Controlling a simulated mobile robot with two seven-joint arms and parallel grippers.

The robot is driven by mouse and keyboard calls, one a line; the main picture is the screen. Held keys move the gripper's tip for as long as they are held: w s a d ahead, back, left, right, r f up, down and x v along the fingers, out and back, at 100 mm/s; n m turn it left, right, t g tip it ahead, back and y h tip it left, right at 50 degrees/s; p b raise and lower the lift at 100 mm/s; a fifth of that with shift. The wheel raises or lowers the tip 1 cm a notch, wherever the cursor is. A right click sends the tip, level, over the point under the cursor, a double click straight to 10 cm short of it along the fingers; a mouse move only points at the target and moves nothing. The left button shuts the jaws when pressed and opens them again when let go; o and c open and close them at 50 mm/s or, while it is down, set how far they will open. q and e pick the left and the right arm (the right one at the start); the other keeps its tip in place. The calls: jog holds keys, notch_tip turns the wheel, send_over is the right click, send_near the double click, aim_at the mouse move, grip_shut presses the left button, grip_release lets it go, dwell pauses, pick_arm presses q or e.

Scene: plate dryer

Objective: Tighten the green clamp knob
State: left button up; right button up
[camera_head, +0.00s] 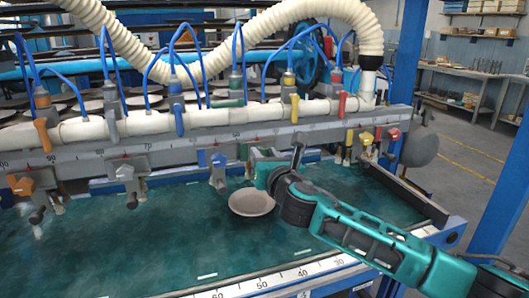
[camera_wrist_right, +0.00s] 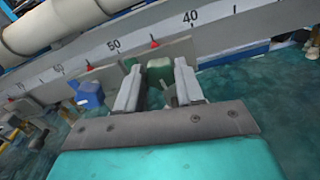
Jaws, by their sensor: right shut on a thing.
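The green clamp knob (camera_wrist_right: 159,72) sits between the fingers of my right gripper (camera_wrist_right: 157,84) in the right wrist view, on the scale rail close to the 50 and 40 marks. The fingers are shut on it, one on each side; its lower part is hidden. In the head view my right gripper (camera_head: 268,170) reaches in from the right to the rail's front, and its body covers most of the knob there. My left gripper is not in view.
A blue clamp knob (camera_head: 217,159) is just left of the gripper, with orange (camera_head: 22,186) and grey ones farther left. Yellow and red knobs (camera_head: 393,133) are at right. A round plate (camera_head: 251,202) lies below on the green bed (camera_head: 130,245).

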jog(key=m+p, duration=0.1)
jog(key=m, duration=0.4)
jog(key=shift+f+m, duration=0.1)
jog(key=shift+m, duration=0.2)
jog(key=m+p, duration=0.1)
jog(key=m, duration=0.3)
jog(key=shift+d+m, duration=0.1)
jog(key=shift+m, duration=0.2)
jog(key=m, duration=0.5)
jog(key=shift+f+p, duration=0.15)
jog(key=shift+p, duration=0.25)
jog(key=m, duration=0.3)
jog(key=shift+m+p, duration=0.3)
jog(key=shift+m, duration=0.2)
jog(key=o, duration=1)
jog(key=shift+o, duration=0.2)
